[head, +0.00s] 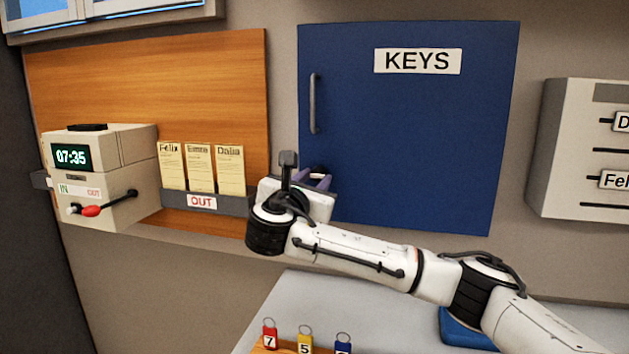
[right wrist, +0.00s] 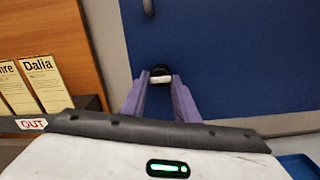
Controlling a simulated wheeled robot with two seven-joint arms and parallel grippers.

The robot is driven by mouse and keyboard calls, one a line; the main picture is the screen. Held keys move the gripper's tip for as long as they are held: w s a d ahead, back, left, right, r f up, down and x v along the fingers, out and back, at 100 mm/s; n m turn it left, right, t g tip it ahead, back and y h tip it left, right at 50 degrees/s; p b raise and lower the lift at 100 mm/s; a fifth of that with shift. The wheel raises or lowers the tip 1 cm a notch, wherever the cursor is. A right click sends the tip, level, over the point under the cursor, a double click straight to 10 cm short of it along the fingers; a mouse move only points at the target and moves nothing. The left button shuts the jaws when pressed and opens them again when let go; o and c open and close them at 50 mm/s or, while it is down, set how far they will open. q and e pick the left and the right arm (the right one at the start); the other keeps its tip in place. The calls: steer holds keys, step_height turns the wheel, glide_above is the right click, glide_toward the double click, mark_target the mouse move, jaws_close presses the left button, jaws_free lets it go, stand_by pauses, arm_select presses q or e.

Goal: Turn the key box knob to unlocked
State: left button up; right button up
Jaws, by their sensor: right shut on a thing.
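The blue key box door (head: 420,130) is closed and carries a white KEYS sign and a grey handle on its left side. The small black knob (right wrist: 160,70) sits at the door's lower left, with a white part showing below its dark top in the right wrist view. My right gripper (right wrist: 160,80) has its two purple fingers shut on the knob, one on each side. In the head view my right gripper (head: 316,180) and wrist cover most of the knob. Which setting the knob points to cannot be read. My left gripper is not in view.
Left of the key box are an OUT rack (head: 203,201) with cards and a time clock (head: 98,175) with a red-tipped lever. A grey card rack (head: 590,150) is at the right. Below, numbered key tags (head: 305,337) stand over a pale counter (head: 300,300).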

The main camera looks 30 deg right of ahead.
steer(key=shift+m, duration=0.3)
steer(key=m+b, duration=0.1)
steer(key=m, duration=0.2)
steer(key=shift+f+m, duration=0.1)
steer(key=shift+m, duration=0.2)
steer(key=m+b, duration=0.1)
steer(key=m, duration=0.4)
steer(key=shift+a+m+b, duration=0.1)
steer(key=shift+m+b, duration=0.2)
steer(key=shift+b, duration=0.1)
steer(key=m+b, duration=0.1)
steer(key=m, duration=0.3)
steer(key=shift+b, duration=0.35)
steer(key=shift+r+m+b, duration=0.2)
steer(key=shift+m+b, duration=0.45)
steer(key=shift+m, duration=1.45)
steer(key=o, duration=1)
steer(key=shift+o, duration=0.2)
